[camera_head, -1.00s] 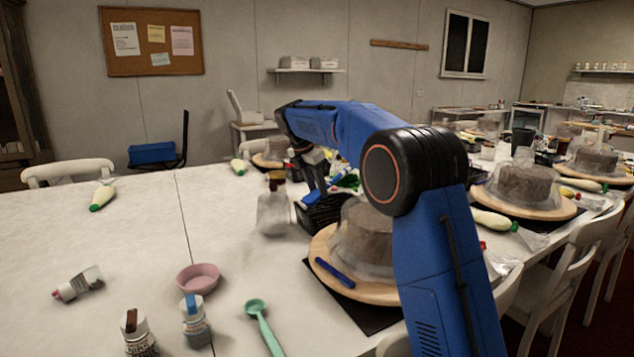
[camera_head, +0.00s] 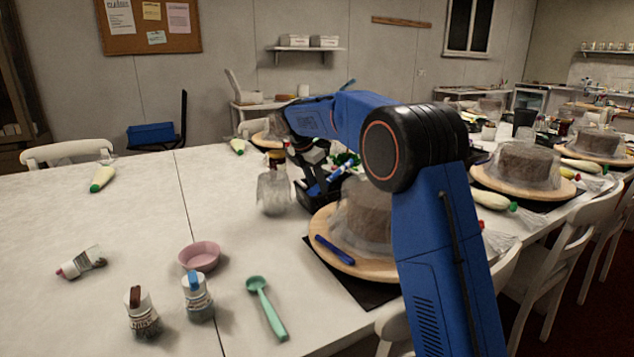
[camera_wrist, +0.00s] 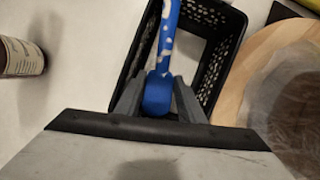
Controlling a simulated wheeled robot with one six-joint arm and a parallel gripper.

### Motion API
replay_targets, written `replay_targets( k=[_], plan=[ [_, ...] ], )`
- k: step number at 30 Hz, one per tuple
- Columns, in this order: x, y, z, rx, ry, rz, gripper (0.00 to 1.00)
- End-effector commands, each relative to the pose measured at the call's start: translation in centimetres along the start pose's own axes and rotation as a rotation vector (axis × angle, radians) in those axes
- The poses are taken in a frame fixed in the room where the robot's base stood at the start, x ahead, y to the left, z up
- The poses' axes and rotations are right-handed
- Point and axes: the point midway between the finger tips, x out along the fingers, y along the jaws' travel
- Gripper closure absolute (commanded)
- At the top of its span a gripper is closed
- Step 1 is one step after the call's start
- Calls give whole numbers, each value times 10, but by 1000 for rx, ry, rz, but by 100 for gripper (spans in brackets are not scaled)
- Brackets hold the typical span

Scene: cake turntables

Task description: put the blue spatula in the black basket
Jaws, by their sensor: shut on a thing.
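My gripper (camera_wrist: 157,98) is shut on the blue spatula (camera_wrist: 166,45), whose handle is blue with white smears. The wrist view shows the spatula running upward from between the fingers, over the black basket (camera_wrist: 131,63). The basket has perforated walls and a pale floor visible inside. How high the spatula is above the basket floor is hard to tell. In the head view the basket (camera_head: 304,201) stands on the table left of the nearest cake turntable, partly hidden by my arm. The far end of the spatula is cut off in the wrist view.
A wooden turntable (camera_head: 316,222) with a wrapped cake and a blue pen (camera_head: 334,250) is right of the basket. A jar (camera_head: 273,193) stands close on its left. A pink bowl (camera_head: 199,256) and a green scoop (camera_head: 267,308) lie nearer.

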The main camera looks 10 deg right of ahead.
Motion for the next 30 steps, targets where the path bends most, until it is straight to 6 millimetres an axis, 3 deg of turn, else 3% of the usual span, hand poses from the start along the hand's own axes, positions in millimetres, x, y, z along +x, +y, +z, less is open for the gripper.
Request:
replay_targets(
  k=[7,8,10,22,30],
  plan=[
    [0,0,0,0,0,0,87],
    [0,0,0,0,0,0,60],
    [0,0,0,0,0,0,44],
    [-5,0,0,0,0,1,43],
    [-47,1,0,0,-1,4,43]
  ],
)
